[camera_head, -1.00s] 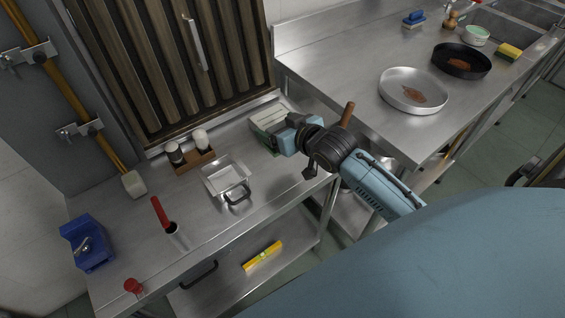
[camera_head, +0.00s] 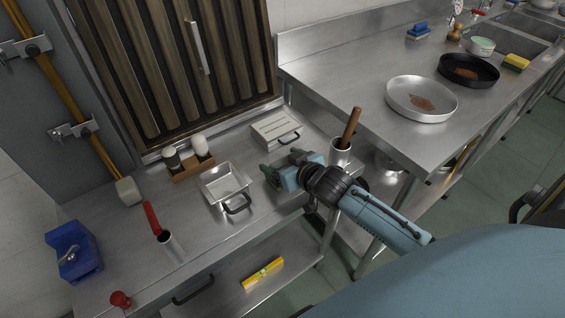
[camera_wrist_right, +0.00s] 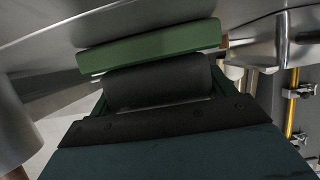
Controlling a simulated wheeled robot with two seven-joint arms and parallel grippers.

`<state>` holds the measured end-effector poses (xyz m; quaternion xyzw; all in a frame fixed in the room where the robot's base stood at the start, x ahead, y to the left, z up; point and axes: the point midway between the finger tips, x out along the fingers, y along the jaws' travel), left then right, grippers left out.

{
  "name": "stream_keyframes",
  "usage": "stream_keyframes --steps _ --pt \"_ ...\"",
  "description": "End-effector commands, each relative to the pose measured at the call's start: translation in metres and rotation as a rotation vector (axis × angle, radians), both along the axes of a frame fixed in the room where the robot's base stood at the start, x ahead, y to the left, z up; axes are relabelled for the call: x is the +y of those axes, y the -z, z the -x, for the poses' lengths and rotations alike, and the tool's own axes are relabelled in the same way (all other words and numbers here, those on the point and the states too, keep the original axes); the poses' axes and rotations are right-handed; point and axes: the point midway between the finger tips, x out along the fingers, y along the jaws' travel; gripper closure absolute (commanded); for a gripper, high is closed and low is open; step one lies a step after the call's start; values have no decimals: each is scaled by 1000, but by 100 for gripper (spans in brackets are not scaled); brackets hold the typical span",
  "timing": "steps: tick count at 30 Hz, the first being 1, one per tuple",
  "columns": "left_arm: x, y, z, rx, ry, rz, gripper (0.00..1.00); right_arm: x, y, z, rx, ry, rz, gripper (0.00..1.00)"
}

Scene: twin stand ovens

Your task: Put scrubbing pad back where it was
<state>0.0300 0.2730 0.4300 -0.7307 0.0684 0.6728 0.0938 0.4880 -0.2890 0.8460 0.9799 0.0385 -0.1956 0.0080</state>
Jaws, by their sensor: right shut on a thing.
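The scrubbing pad (camera_wrist_right: 150,46) is a flat green slab in the right wrist view, held at the dark finger of my right gripper (camera_head: 282,168). In the head view, my right gripper is over the lower steel table, right of the square metal pan and in front of the pale lidded box. It is shut on the pad, which is mostly hidden by the jaws there. I cannot tell the gap between pad and table. My left gripper is not in view.
Shakers (camera_head: 187,158) stand behind. The higher counter (camera_head: 350,70) holds two round pans and a yellow sponge (camera_head: 516,62).

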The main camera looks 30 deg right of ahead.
Motion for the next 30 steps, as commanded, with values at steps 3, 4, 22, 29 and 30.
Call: stream_keyframes --steps 3,4,22,29,30 --pt "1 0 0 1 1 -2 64 0 -1 0 -3 0 0 46" --pt "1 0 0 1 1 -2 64 0 -1 0 -3 0 0 46" --pt "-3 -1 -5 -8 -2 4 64 0 0 0 -2 0 1 0" --pt "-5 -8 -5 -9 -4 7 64 -2 -11 24 0 -1 0 0" --pt "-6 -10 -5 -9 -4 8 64 -2 -15 31 1 -1 0 0"
